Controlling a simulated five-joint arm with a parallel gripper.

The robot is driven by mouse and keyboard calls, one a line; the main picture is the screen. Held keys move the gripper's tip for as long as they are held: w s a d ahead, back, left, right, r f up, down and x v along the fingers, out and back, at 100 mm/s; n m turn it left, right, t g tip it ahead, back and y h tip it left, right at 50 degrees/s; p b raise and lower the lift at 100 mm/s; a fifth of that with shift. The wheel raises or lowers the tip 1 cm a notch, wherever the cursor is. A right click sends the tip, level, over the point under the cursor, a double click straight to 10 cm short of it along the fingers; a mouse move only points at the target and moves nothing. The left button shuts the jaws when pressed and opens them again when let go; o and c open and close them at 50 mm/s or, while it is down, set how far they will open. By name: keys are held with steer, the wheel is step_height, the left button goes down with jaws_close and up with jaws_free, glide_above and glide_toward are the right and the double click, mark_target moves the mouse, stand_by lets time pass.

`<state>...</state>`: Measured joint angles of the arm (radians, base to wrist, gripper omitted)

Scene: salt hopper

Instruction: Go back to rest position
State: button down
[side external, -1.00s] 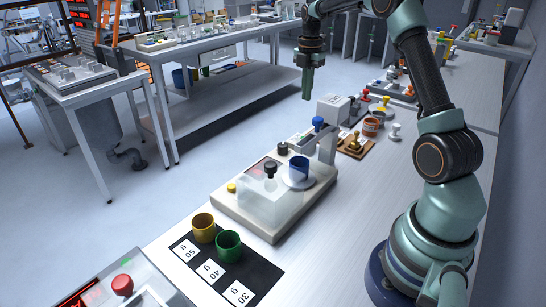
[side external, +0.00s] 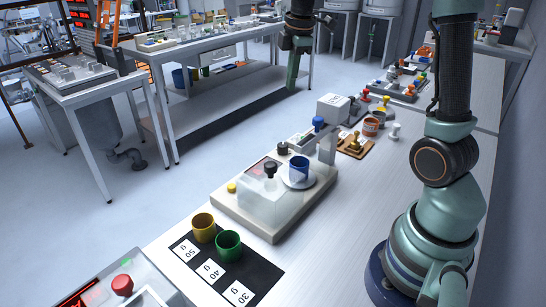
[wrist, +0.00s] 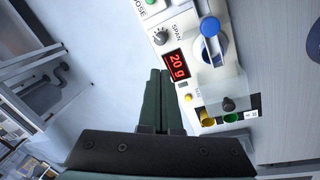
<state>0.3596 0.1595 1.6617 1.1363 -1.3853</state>
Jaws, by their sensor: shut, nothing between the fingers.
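My gripper (side external: 293,72) is shut and empty, high up in the side view, its green fingers pointing down in front of the rear workbench and beyond the salt hopper machine. In the wrist view the two green fingers (wrist: 157,102) lie side by side, over the floor and beside the machine. The machine (side external: 262,212) stands on the white bench, with a blue cup (side external: 299,168) on its round plate.
A yellow cup (side external: 203,228) and a green cup (side external: 228,246) stand on a black mat (side external: 259,277) labelled 50, 40 and 30 g. A red button box (side external: 122,285) sits at front left. Open floor lies left.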

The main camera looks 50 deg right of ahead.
steer(key=s+a+m+t, duration=0.3)
steer(key=s+a+m, duration=0.8)
steer(key=s+a, duration=0.2)
steer(key=a, duration=0.2)
steer(key=shift+a+f+m+t+y, duration=0.15)
steer(key=shift+a+m+t+y, duration=0.15)
steer(key=shift+m+t+y, duration=0.1)
